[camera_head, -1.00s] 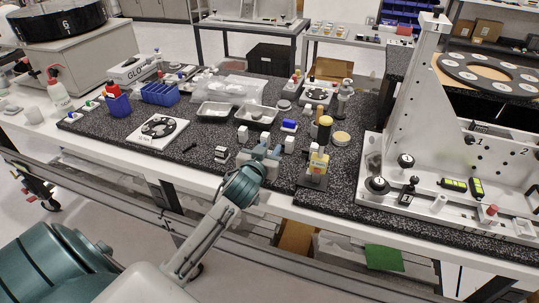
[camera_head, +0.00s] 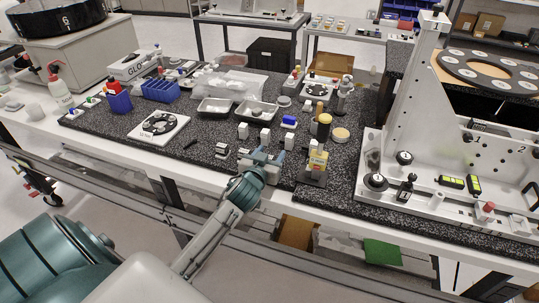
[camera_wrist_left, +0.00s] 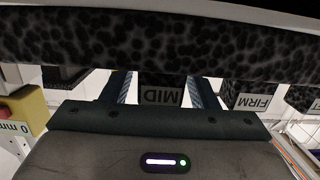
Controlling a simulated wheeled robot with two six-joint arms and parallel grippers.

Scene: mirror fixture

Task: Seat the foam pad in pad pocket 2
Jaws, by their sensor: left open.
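My left gripper (camera_head: 264,155) is at the front edge of the dark speckled worktop. A labelled dark block (camera_head: 222,150) lies left of the gripper in the head view. The white fixture (camera_head: 408,140) with numbers stands at the right; which recess is pad pocket 2 is unclear. My right gripper is out of view.
Metal trays (camera_head: 215,107), blue bins (camera_head: 160,89) and a white plate with a black ring (camera_head: 158,138) lie farther back and left.

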